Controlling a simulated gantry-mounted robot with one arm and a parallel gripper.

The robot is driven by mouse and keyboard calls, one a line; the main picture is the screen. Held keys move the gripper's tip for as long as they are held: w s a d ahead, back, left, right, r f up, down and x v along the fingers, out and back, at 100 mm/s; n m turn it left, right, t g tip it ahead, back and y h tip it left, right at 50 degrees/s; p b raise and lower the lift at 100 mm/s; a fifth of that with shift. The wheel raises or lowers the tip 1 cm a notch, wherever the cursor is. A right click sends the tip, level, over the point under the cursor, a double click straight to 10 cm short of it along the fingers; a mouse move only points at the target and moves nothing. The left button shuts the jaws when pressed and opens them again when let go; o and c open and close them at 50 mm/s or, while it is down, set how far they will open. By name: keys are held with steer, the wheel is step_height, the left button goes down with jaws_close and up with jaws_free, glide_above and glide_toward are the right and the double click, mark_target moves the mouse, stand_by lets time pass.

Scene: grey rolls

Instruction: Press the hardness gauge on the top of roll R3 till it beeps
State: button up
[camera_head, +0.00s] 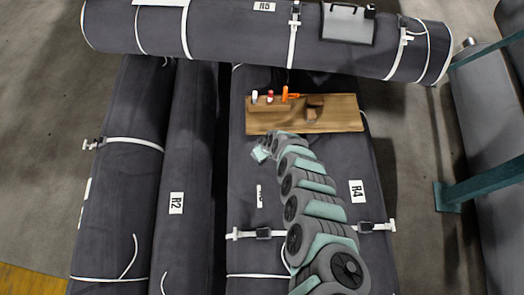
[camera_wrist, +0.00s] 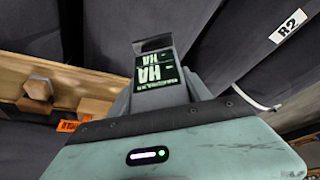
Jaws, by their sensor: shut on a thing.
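In the wrist view my gripper (camera_wrist: 158,92) is shut on the hardness gauge (camera_wrist: 155,71), a dark block with a lit green "HA" display that appears upside down. I cannot read a number on it. Its far end points towards the dark roll surfaces; contact cannot be told. In the head view my gripper (camera_head: 261,153) is small, over the upper part of the middle dark roll (camera_head: 242,160), just below the wooden board. The gauge is not distinguishable there.
The wooden board (camera_head: 340,114) holds pens and a block. Roll R2 (camera_head: 190,130) lies left, roll R4 (camera_head: 365,215) right. Another roll (camera_head: 230,30) lies crosswise behind. White straps with buckles (camera_head: 264,233) cross the rolls. A green frame (camera_head: 485,185) stands at right.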

steer(key=shift+s+d+f, duration=0.15)
steer(key=shift+s+f, duration=0.05)
steer(key=shift+s+r, duration=0.1)
step_height(320, 180, down, 6)
steer(key=b, duration=0.4)
steer(key=shift+b, duration=0.3)
steer(key=shift+f+b, duration=0.45)
steer(key=shift+f, duration=0.25)
stand_by(1.6)
steer(key=shift+r, duration=0.1)
step_height(320, 180, up, 7)
steer(key=p, duration=0.7)
stand_by(0.5)
